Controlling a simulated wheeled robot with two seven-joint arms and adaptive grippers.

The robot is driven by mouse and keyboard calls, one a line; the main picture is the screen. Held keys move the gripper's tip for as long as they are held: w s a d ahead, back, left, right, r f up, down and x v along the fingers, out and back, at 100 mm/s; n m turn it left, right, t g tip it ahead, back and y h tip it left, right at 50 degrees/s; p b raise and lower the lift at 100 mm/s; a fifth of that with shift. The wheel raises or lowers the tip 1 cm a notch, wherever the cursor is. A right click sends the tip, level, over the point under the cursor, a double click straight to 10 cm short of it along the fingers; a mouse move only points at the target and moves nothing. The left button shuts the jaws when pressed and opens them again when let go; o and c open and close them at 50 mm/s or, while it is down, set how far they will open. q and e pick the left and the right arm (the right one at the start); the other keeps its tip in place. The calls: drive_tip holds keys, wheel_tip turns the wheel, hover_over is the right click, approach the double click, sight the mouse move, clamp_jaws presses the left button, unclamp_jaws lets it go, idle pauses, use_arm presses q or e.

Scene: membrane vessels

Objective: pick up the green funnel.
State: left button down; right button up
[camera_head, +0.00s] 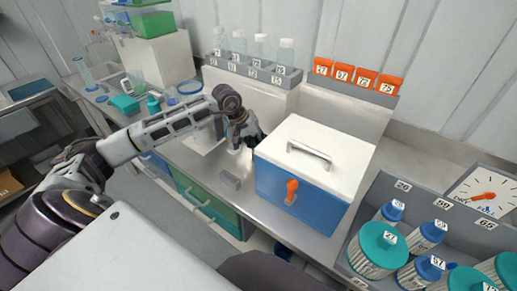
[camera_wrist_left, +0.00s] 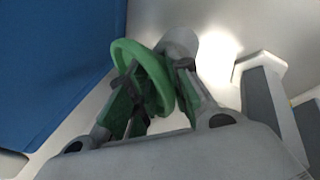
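The green funnel (camera_wrist_left: 150,66) shows in the left wrist view as a green ring, tilted, with its lower part hidden among my fingers. My left gripper (camera_wrist_left: 155,82) has one finger on each side of it, and the funnel fills part of the gap. Whether both fingers press on it I cannot tell. In the head view my left gripper (camera_head: 239,141) is low over the counter, just left of the blue box, and a dark green part of the funnel (camera_head: 255,132) shows beside it. My right gripper is not in view.
A blue box with a white lid (camera_head: 305,200) stands close right of the gripper. A grey rack with bottles (camera_head: 252,71) is behind. A grey tray with teal-lidded jars (camera_head: 352,250) is at the right.

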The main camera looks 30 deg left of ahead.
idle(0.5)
use_arm(q)
wheel_tip(320, 180, up, 10)
drive_tip(key=shift+b, duration=0.3)
idle(0.4)
idle(0.4)
idle(0.4)
drive_tip(key=shift+s, duration=0.1)
